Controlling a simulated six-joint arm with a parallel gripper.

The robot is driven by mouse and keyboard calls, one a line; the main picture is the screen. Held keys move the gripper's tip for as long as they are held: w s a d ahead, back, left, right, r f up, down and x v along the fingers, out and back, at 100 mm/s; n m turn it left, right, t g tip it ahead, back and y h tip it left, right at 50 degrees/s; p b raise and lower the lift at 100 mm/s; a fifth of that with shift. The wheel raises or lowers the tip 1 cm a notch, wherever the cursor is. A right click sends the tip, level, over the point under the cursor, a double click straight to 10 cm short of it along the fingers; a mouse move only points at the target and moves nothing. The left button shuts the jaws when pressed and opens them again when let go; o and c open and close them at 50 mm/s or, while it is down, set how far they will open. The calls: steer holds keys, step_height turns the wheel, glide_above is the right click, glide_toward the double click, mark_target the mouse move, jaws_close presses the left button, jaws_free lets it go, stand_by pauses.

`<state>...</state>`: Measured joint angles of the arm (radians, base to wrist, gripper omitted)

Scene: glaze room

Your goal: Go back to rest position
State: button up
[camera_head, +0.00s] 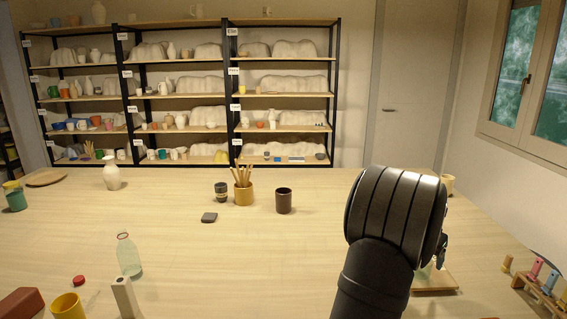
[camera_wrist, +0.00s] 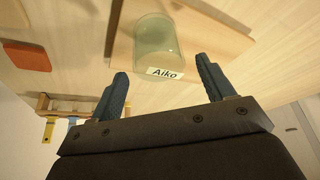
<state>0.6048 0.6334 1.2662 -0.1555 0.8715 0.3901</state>
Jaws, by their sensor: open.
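My gripper (camera_wrist: 165,88) shows in the wrist view with its two blue-grey fingers spread apart and nothing between them. A clear greenish glass jar (camera_wrist: 156,42) stands just beyond the fingertips, with a label reading "Aiko" by its edge. The jar is on a wooden board (camera_wrist: 215,40). In the head view, my dark arm rises at the right and hides most of the gripper and the jar. Part of the wooden board shows there too (camera_head: 440,281).
On the table are a clear bottle (camera_head: 128,256), a yellow cup (camera_head: 68,307), a brush pot (camera_head: 244,194), a dark brown cup (camera_head: 284,201) and a white vase (camera_head: 112,178). A rack with colored tools (camera_head: 540,286) stands at the right edge. The middle table is mostly clear.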

steer(key=shift+a+f, duration=0.1)
steer(key=shift+f, duration=1.3)
steer(key=v, duration=1.2)
steer(key=x, duration=1.3)
steer(key=shift+s+f, duration=0.1)
steer(key=r, duration=0.5)
steer(key=shift+s, duration=0.25)
steer(key=s+d+r, duration=0.5)
steer(key=s+r, duration=0.2)
steer(key=s, duration=0.4)
steer(key=w+d+f+m+g, duration=0.1)
steer(key=d+f+m+g, duration=0.2)
steer(key=d, duration=1.3)
steer(key=shift+m+t+h, duration=0.3)
steer(key=shift+m+t, duration=0.4)
steer(key=shift+m, duration=0.1)
steer(key=w+f, duration=0.2)
steer(key=w, duration=0.1)
steer(key=w+a+f, duration=0.1)
steer(key=w+f, duration=0.1)
steer(key=w, duration=0.1)
steer(key=w+f, duration=0.2)
steer(key=w, duration=0.2)
steer(key=shift+a+f, duration=0.1)
steer(key=shift+a, duration=0.05)
steer(key=shift+w+a+f, duration=0.15)
steer(key=shift+w+f, duration=0.15)
steer(key=shift+w, duration=0.2)
